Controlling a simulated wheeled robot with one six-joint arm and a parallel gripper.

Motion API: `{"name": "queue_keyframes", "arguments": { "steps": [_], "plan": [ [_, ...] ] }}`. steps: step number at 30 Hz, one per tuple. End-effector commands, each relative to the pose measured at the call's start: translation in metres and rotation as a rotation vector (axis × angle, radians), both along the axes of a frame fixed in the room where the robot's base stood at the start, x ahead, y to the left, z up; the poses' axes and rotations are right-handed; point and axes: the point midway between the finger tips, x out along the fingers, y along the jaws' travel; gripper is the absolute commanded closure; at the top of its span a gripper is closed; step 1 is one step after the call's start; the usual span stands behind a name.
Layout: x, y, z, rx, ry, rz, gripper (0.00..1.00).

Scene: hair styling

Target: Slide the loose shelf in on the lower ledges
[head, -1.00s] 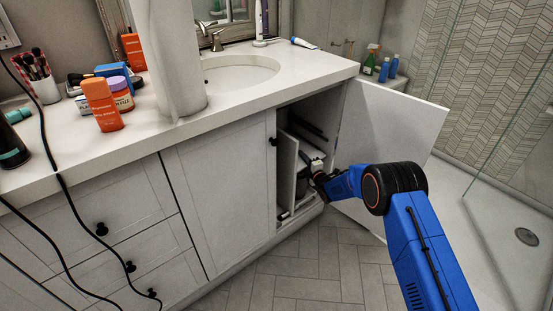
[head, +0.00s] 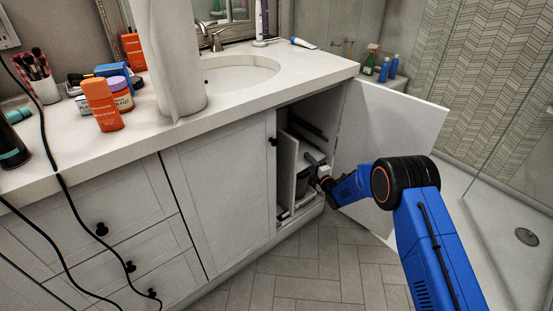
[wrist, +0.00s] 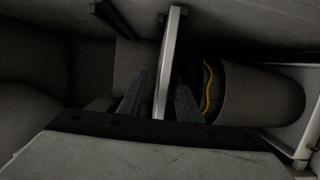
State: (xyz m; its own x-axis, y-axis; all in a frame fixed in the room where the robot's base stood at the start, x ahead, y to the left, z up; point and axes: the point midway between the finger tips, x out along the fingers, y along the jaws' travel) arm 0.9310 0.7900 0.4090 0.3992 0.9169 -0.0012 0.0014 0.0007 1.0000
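The loose shelf (head: 288,165) is a thin pale panel standing on edge inside the open cabinet at the vanity's right end. In the wrist view, a pale panel edge (wrist: 168,60), which looks like the shelf, runs between the two dark fingers of my gripper (wrist: 160,82). The fingers look open, one on each side, with a narrow gap at least on the left. In the head view my gripper (head: 318,178) is at the cabinet opening; its fingertips are hard to see. Dark bars that look like ledges (head: 308,130) show on the shadowed inner wall.
The cabinet door (head: 395,130) stands open at the right, close behind my arm. A grey cylinder with a yellow cord beside it (wrist: 260,95) lies right of the fingers. The countertop (head: 240,105) is above with bottles. The tiled floor (head: 290,265) in front is clear.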

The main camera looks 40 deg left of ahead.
Motion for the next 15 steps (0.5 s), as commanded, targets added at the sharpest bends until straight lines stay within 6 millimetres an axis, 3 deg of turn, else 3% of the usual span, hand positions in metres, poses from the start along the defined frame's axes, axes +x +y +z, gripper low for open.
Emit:
{"name": "queue_keyframes", "arguments": {
  "steps": [15],
  "plan": [
    [-0.012,-0.083,0.001,0.0,0.0,-0.001,0.69]
  ]
}}
